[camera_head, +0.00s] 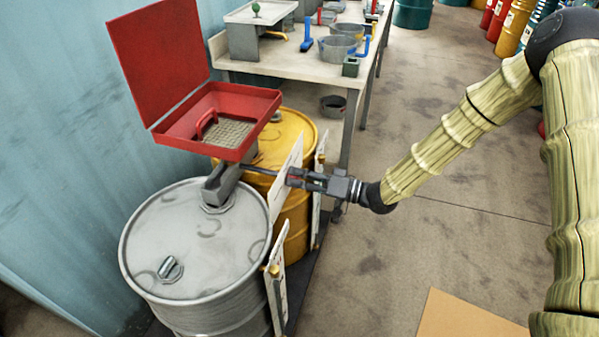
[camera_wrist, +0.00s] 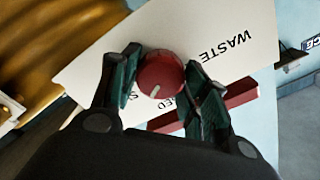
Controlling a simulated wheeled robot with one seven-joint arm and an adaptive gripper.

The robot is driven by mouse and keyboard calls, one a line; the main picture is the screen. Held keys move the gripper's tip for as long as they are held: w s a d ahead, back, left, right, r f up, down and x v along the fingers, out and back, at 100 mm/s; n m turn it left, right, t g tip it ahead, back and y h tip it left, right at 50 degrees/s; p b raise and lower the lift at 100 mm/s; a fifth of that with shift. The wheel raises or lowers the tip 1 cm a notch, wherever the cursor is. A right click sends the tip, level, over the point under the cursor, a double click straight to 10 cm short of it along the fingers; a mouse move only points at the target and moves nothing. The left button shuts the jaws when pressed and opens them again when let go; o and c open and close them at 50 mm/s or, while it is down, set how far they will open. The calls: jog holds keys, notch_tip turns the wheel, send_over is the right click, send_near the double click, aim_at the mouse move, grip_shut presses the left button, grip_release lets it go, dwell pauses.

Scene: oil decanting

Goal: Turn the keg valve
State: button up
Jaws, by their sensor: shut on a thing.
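A round red knob (camera_wrist: 158,72) with a white mark sits in front of a white sign (camera_wrist: 215,50) reading "WASTE" in the wrist view. The sign's lower text is partly hidden. My gripper (camera_wrist: 163,62) has one dark finger on each side of the knob and is shut on it. In the head view my gripper (camera_head: 290,176) reaches left to a white sign (camera_head: 283,184) standing at the kegs. A silver keg (camera_head: 160,235) and a yellow keg (camera_head: 300,125) stand upright. The knob itself is hidden in the head view.
An open red box (camera_head: 262,107) with a raised lid (camera_head: 158,55) sits above the kegs. Another white sign (camera_head: 276,290) stands at the silver keg's front. A workbench (camera_head: 340,75) with pans and tools is behind. The floor at right is mostly clear.

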jog(key=shift+m+p, duration=0.6)
jog(key=shift+m, duration=0.4)
jog(key=o, duration=1)
jog(key=v, duration=1.2)
